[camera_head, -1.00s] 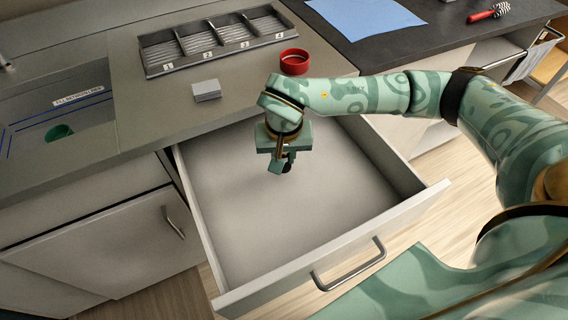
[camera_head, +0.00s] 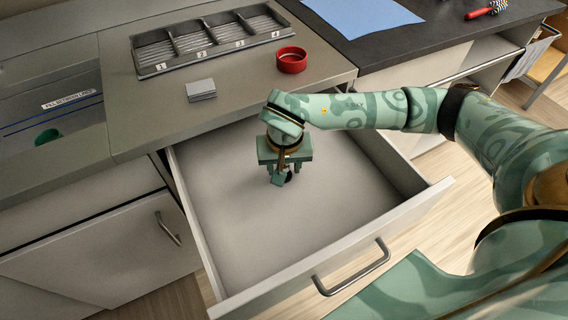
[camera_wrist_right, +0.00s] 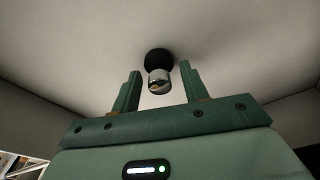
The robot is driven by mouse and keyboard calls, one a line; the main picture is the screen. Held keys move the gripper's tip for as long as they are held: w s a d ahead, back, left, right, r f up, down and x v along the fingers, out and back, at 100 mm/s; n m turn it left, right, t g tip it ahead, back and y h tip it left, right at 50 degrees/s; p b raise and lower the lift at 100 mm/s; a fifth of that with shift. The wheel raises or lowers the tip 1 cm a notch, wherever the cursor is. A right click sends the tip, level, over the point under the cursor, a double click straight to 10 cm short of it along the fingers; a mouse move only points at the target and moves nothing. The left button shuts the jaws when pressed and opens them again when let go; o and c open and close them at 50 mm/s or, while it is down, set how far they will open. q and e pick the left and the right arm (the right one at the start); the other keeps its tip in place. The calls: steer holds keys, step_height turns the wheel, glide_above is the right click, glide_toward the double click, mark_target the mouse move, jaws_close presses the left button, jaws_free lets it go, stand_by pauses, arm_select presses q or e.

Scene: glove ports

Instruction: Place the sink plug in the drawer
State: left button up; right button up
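The sink plug shows in the right wrist view as a chrome knob (camera_wrist_right: 159,81) on a black base (camera_wrist_right: 158,58). It is just beyond and between my right fingertips (camera_wrist_right: 158,82), with a gap on either side. In the head view my right gripper (camera_head: 283,174) is inside the open drawer (camera_head: 235,215), low over its floor, with its fingers apart. A dark part of the plug (camera_head: 289,177) shows at the fingertips. I cannot tell for certain whether the plug rests on the drawer floor. My left gripper is not in view.
The drawer is pulled out and otherwise empty. On the counter above stand a numbered compartment tray (camera_head: 210,45), a red ring-shaped dish (camera_head: 292,60) and a small grey block (camera_head: 201,90).

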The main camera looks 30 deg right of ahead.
arm_select(q)
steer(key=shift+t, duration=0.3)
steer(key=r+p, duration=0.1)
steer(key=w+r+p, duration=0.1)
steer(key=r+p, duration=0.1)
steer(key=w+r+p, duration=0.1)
steer(key=p, duration=0.1)
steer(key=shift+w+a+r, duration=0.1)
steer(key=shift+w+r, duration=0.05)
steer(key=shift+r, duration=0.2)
arm_select(e)
step_height(320, 180, up, 12)
steer(key=s, duration=0.1)
steer(key=shift+s+a, duration=0.3)
steer(key=shift+a, duration=0.1)
steer(key=shift+r, duration=0.1)
